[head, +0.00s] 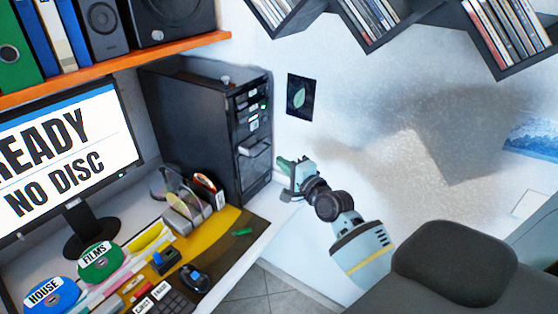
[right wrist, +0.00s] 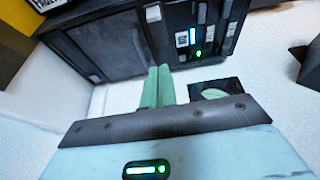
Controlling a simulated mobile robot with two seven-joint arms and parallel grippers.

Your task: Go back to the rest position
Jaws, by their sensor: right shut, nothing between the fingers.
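My right gripper (head: 284,163) is in the middle of the head view, in front of the white wall and just right of the black computer tower (head: 222,130). In the right wrist view its two green fingers (right wrist: 158,87) lie together, shut and empty. The tower also shows at the top of that view (right wrist: 110,45), beyond the fingers. My left gripper does not show in either view.
A monitor (head: 60,160) reads "READY NO DISC". A dark chair (head: 455,262) stands at the lower right. Disc shelves (head: 375,42) hang above.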

